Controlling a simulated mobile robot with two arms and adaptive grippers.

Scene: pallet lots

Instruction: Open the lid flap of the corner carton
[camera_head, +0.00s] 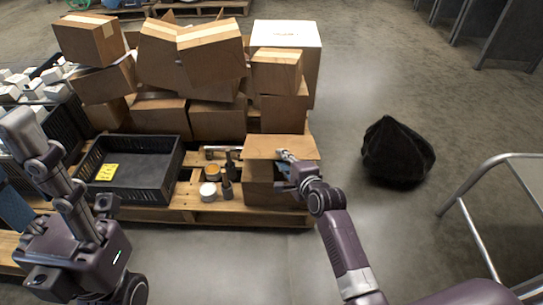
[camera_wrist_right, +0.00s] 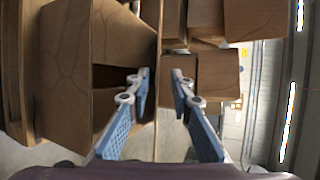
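The corner carton (camera_head: 262,188) is a brown box at the near right corner of the pallet. Its lid flap (camera_head: 280,147) lies across the top, with a dark gap below it at the front. My right gripper (camera_head: 285,157) is at the flap's front edge. In the right wrist view the carton (camera_wrist_right: 98,30) is at left with its dark inside showing. There my right gripper (camera_wrist_right: 160,82) has its fingers apart, with the flap's thin edge seen between them; neither finger clearly touches it.
Stacked cartons (camera_head: 217,122) stand behind. A black crate (camera_head: 175,165) with a yellow label is left on the pallet (camera_head: 205,212), with jars and bottles (camera_head: 210,190) between. A black bag (camera_head: 397,152) and metal rail (camera_head: 480,180) are at right. Floor between is clear.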

